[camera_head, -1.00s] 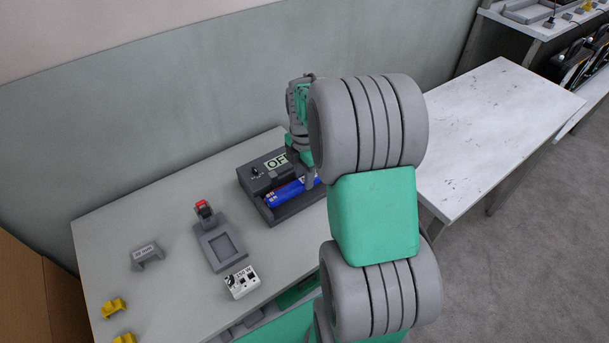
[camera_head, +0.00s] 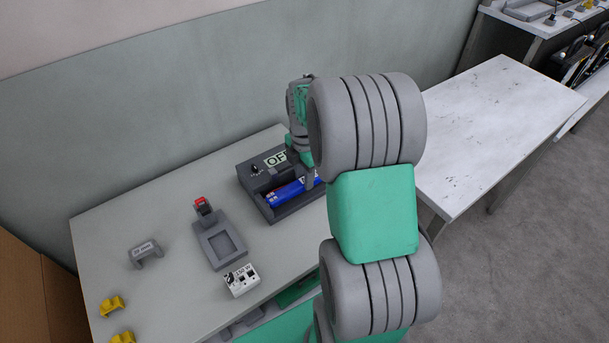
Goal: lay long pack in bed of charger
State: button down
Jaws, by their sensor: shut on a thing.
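The charger (camera_head: 252,176) is a dark grey box with an "OF…" sign and a small black knob on its raised back part, on the grey table. The long pack (camera_head: 283,194) is blue with a red mark near its left end. It lies lengthwise in or just over the charger's bed; I cannot tell if it touches the bottom. My gripper (camera_head: 306,178) is shut on the pack toward its right end, pointing down. My arm hides the pack's right end and part of the charger's right side.
Left of the charger are a grey tray-like holder (camera_head: 222,246) with a red-topped piece, a white box (camera_head: 242,281), a grey labelled bracket (camera_head: 146,253) and yellow pieces (camera_head: 111,306). The wall is behind. A bare white table (camera_head: 500,130) stands right.

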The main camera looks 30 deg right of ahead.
jog(key=shift+f+b, duration=0.45)
jog(key=shift+f, duration=0.35)
dwell(0.4)
jog(key=c, duration=1)
grip_release()
jog(key=shift+o, duration=0.2)
